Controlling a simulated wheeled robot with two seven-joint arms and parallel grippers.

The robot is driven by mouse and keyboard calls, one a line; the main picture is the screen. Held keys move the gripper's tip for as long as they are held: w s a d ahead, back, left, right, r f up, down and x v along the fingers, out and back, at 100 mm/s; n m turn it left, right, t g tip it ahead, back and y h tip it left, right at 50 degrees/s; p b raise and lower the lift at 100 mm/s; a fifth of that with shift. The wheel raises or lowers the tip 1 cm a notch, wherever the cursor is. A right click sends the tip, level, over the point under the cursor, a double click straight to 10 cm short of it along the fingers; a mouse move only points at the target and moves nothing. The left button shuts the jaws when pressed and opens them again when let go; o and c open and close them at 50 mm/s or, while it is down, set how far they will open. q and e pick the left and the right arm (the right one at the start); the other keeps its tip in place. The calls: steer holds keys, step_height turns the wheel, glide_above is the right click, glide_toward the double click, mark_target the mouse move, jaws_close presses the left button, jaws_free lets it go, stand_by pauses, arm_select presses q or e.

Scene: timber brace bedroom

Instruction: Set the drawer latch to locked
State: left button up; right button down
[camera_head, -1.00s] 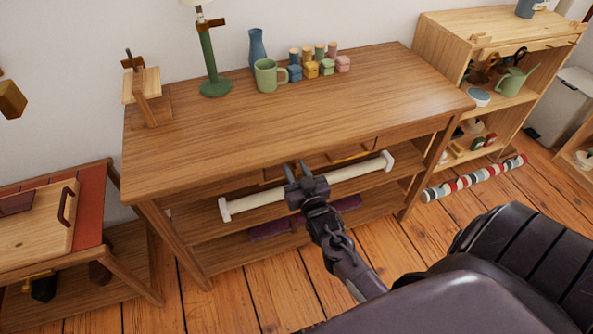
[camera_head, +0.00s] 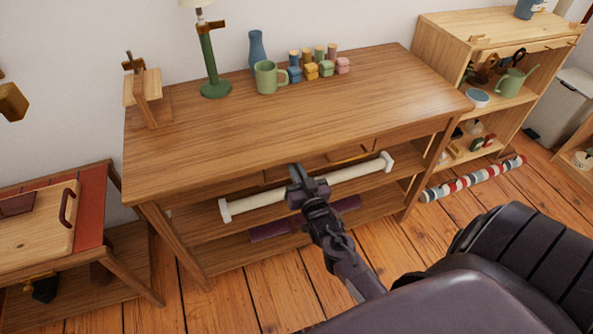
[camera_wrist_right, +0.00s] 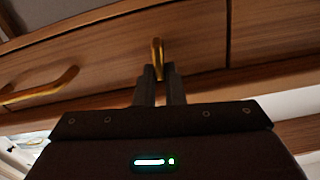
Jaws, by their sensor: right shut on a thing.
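The drawer latch (camera_wrist_right: 157,48) is a small upright brass piece on the wooden drawer front (camera_wrist_right: 110,62) in the right wrist view. My right gripper (camera_wrist_right: 162,72) is shut on its lower part, with the two fingers close together. In the head view my right gripper (camera_head: 298,172) reaches under the front edge of the wooden desk (camera_head: 250,130), and the latch is hidden there. A brass drawer handle (camera_wrist_right: 42,88) is left of the latch in the wrist view. I cannot tell which setting the latch is in. My left gripper is not in view.
A white bar (camera_head: 350,173) runs along the desk's front, close to my right gripper. A green mug (camera_head: 266,76), a blue vase (camera_head: 257,50) and a green lamp (camera_head: 208,65) stand on the desktop. The front desktop is clear.

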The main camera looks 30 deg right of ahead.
arm_select(q)
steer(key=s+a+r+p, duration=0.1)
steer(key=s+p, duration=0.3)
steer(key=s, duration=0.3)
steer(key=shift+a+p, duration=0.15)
steer(key=shift+p, duration=0.15)
arm_select(e)
steer(key=shift+s+d+f+m, duration=0.1)
steer(key=shift+d+f+m, duration=0.2)
steer(key=shift+m, duration=2.4)
steer(key=shift+s+d+f+m, duration=0.1)
steer(key=shift+d+f+m, duration=0.15)
steer(key=shift+m, duration=2.45)
steer(key=shift+d+f+m, duration=0.2)
steer(key=shift+f+m, duration=0.15)
steer(key=shift+m, duration=2.35)
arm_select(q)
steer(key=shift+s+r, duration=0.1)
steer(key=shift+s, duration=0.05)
arm_select(e)
steer(key=c, duration=1.5)
jaws_free()
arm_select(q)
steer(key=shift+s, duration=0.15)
arm_select(e)
steer(key=shift+s+f, duration=0.1)
